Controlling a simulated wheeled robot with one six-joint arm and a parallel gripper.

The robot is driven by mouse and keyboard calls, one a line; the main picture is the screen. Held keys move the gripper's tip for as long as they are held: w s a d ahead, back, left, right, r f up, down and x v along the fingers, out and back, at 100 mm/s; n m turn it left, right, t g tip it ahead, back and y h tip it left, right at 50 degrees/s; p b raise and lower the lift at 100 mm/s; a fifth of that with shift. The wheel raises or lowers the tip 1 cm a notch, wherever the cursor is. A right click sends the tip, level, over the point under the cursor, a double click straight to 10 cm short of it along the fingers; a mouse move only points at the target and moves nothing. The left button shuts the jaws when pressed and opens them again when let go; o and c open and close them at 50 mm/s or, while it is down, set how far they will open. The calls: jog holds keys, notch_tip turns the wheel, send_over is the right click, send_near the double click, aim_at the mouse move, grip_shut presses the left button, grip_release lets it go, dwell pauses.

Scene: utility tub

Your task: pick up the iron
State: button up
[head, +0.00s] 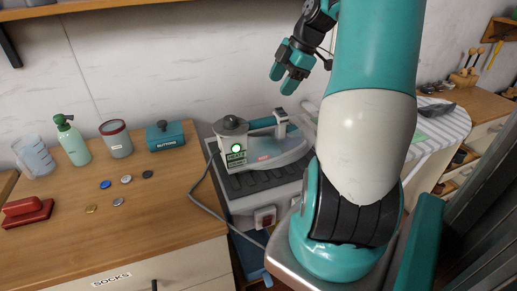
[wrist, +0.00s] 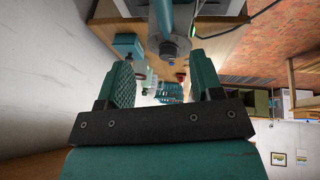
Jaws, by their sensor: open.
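The iron (head: 285,155) has a grey body, a teal handle along its top and a round dark cap at its left end. It sits on the dark ribbed top of a grey stand in the middle of the head view. My gripper (head: 284,80) is above the iron, apart from it, with teal fingers spread and nothing between them. In the wrist view my gripper (wrist: 162,75) shows two separated fingers. A grey, round-ended part that looks like the iron (wrist: 172,45) shows beyond them, cut off by the top edge. The iron's underside is hidden.
A cord (head: 194,190) hangs left of the stand (head: 245,205). A teal buttons box (head: 165,135), a grey cup (head: 116,138), a green bottle (head: 71,140) and loose buttons stand on the wooden counter (head: 150,210). A striped ironing board (head: 445,125) lies right, behind my arm.

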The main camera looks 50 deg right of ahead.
aim_at(261, 119)
jog(key=p+x, duration=0.1)
jog(key=x, duration=0.8)
jog(key=shift+s+p+x, duration=0.15)
jog(key=shift+p+x, duration=0.35)
jog(key=shift+x, duration=0.85)
jog(key=shift+s+p+x, duration=0.1)
jog(key=shift+p+x, duration=0.35)
jog(key=shift+x, duration=0.95)
jog(key=shift+a, duration=0.2)
jog(key=c, duration=1)
grip_shut()
jog(key=shift+w+r, duration=0.1)
